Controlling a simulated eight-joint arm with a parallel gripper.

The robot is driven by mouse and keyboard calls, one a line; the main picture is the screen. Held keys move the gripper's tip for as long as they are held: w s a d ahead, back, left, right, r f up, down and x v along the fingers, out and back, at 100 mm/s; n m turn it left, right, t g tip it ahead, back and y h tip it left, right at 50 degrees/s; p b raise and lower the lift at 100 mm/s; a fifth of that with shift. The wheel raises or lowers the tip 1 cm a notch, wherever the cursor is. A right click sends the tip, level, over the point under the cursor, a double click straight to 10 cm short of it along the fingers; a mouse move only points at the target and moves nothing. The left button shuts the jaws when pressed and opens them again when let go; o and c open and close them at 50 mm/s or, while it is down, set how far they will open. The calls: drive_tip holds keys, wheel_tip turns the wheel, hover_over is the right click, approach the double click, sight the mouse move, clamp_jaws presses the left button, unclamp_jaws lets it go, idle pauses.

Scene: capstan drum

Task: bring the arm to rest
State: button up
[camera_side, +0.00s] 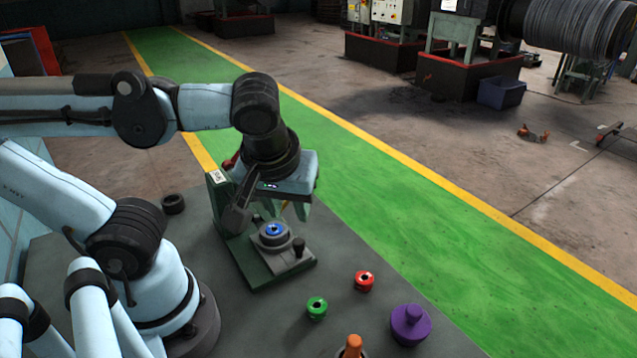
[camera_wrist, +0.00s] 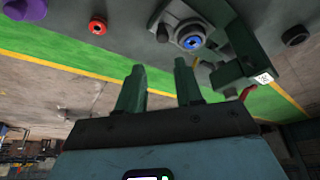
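My gripper (camera_wrist: 158,72) is open in the wrist view, with its two green fingers apart and nothing between them. In the side view my gripper hangs above and behind the green fixture, and its fingertips are partly hidden. The fixture has a green base (camera_side: 262,272) and an upright wall (camera_side: 216,190). A grey drum (camera_side: 272,238) with a blue centre (camera_side: 273,230) sits on the base, beside a dark knob (camera_side: 298,246). The drum (camera_wrist: 187,38) also shows beyond the fingers in the wrist view. The fingers appear clear of it.
Loose on the grey table (camera_side: 245,325) are a red ring (camera_side: 364,281), a green ring (camera_side: 317,308), a purple knobbed cylinder (camera_side: 410,325), an orange peg (camera_side: 353,346) and a black ring (camera_side: 173,203). The fixture wall stands close to my gripper. Open air lies above the loose parts.

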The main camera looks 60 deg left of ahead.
drive_tip(key=w+a+f+m+t+h, duration=0.2)
drive_tip(key=w+m+t+h, duration=0.1)
drive_tip(key=w+m, duration=0.4)
drive_tip(key=shift+w+a+m+t, duration=0.25)
drive_tip(key=shift+w+m+t, duration=0.15)
drive_tip(key=shift+m, duration=0.6)
idle(0.9)
